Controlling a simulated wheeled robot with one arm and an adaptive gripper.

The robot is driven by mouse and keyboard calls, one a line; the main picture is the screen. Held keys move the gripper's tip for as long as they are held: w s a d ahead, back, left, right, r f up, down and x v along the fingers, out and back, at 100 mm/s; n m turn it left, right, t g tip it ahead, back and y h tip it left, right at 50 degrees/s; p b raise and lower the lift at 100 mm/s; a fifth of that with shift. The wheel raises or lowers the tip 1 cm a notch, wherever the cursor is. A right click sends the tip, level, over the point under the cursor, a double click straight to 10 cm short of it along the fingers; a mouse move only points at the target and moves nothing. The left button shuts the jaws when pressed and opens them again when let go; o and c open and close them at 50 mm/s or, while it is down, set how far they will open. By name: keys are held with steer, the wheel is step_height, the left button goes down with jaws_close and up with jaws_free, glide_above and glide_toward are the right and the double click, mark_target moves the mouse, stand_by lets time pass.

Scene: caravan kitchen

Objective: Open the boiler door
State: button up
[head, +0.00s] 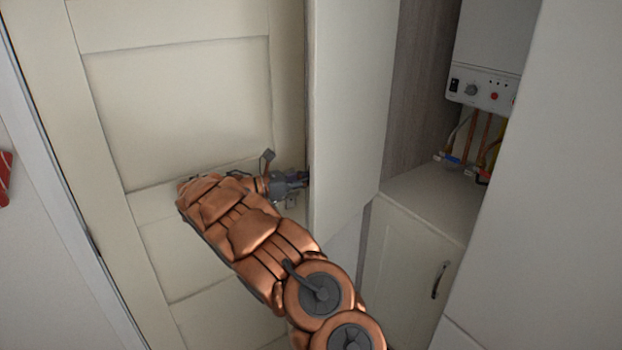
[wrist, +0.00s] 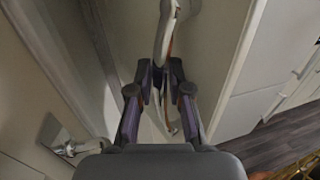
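The boiler door (head: 350,110) is a plain white panel. It stands open, swung out to the left of the cupboard. The white boiler (head: 490,75) shows to its right, with a knob, small lights and copper pipes below. My gripper (head: 303,180) is at the door's left edge, its tips partly hidden there. In the wrist view, the two fingers (wrist: 160,72) close in on a pale, shiny curved handle (wrist: 164,35) that runs between them. They appear to touch it on both sides. The door surface lies beside the fingers.
A cream panelled door (head: 185,100) stands close behind my arm on the left. A low cabinet (head: 410,255) with a dark handle sits under the boiler. A white panel (head: 565,200) fills the right side. A metal fitting (wrist: 62,140) shows at lower left in the wrist view.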

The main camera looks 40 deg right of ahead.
steer(key=shift+o, duration=0.9)
steer(key=v, duration=1.2)
steer(key=shift+s, duration=0.1)
